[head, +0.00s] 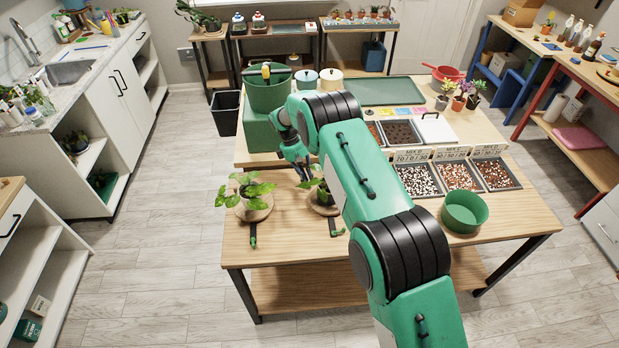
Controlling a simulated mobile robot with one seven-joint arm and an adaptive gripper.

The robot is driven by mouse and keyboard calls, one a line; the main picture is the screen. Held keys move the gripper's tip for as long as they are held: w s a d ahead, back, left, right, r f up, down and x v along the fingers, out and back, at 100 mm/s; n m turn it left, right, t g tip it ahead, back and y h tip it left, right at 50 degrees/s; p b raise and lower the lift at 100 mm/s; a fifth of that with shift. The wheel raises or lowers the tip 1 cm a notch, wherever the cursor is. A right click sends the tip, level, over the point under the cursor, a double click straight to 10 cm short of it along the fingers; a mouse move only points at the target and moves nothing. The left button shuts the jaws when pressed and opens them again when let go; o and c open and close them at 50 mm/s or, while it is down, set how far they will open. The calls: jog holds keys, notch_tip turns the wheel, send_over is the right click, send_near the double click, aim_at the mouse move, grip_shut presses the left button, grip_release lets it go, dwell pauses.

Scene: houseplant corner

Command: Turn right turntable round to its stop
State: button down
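The right turntable (325,210) is a round wooden disc on the table, with a leafy green plant (319,187) on it. My arm hides its right side. A dark bar with a green end (334,228) sits at its front. The left turntable (254,212) is a similar disc with another leafy plant (249,188) and a green-ended bar (253,238) at its front. My gripper (304,176) is above the table, just behind and left of the right plant, and appears apart from the bar. Its fingers are small and dark, so I cannot tell whether they are open.
A green block (262,134) with a green pot (267,97) stands behind the left turntable. Right of my arm are trays of pebbles (418,180) and a green bowl (465,210). The tabletop's front left is mostly clear.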

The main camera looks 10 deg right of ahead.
jog(key=shift+s+f+n, duration=0.25)
jog(key=shift+s+n, duration=0.05)
jog(key=shift+s, duration=0.15)
jog(key=c, duration=1.8)
grip_release()
jog(key=shift+r, duration=0.1)
jog(key=shift+o, duration=0.2)
jog(key=shift+w, duration=0.1)
jog(key=shift+a+r, duration=0.1)
jog(key=shift+r, duration=0.05)
jog(key=shift+v, duration=0.9)
jog(key=v, duration=1)
jog(key=shift+a, duration=0.1)
